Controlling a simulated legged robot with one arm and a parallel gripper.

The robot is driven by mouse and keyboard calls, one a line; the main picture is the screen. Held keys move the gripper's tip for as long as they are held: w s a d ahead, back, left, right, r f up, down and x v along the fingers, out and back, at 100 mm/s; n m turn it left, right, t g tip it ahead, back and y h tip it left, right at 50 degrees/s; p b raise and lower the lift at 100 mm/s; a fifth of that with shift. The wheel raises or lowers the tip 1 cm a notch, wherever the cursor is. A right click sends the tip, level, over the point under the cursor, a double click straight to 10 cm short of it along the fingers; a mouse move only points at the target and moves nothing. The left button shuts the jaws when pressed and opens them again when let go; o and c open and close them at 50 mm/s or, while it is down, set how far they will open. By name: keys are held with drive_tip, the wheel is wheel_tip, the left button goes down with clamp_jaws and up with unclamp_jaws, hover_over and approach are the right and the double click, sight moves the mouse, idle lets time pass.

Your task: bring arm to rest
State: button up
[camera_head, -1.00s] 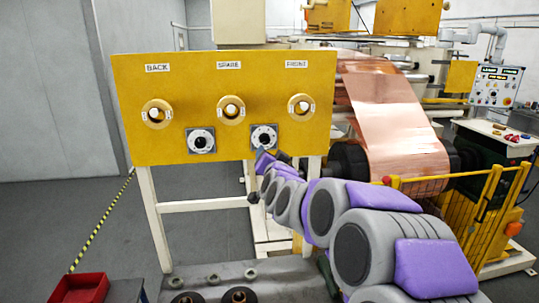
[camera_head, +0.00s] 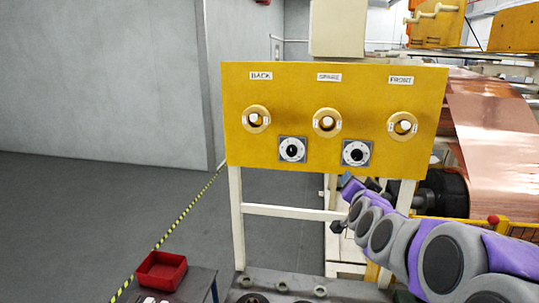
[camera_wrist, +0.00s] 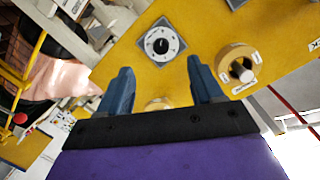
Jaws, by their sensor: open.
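My arm reaches in from the lower right in the head view, with my gripper (camera_head: 350,184) in front of the lower right part of the yellow panel (camera_head: 300,95). In the wrist view my gripper (camera_wrist: 160,88) shows two blue fingers spread apart with nothing between them. Beyond the fingers are a round dial (camera_wrist: 160,44) on a square plate and a yellow ring knob (camera_wrist: 240,68). The dial also shows in the head view (camera_head: 357,154), just above my gripper. Whether the fingertips touch the panel is hard to tell; they look apart from it.
The panel stands on white legs (camera_head: 237,215) behind a grey bench (camera_head: 330,288). A red bin (camera_head: 161,271) is at the lower left. Copper foil (camera_head: 495,125) runs over rollers at the right. Grey floor (camera_head: 100,215) at the left is clear.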

drive_tip(key=s+a+f+n+g+y+b, duration=0.5)
drive_tip(key=s+a+f+n+g, duration=0.15)
drive_tip(key=s+a+f, duration=1)
drive_tip(key=s+f+n+g+b, duration=0.1)
drive_tip(key=s+f+g+b, duration=0.2)
drive_tip(key=s, duration=1.1)
drive_tip(key=s+f+n+g+b, duration=0.2)
drive_tip(key=s+f+g, duration=0.6)
drive_tip(key=s+f, duration=0.4)
drive_tip(key=s+b, duration=0.1)
drive_tip(key=s, duration=0.2)
drive_tip(key=shift+s+d+h, duration=0.15)
drive_tip(key=shift+d+h, duration=0.25)
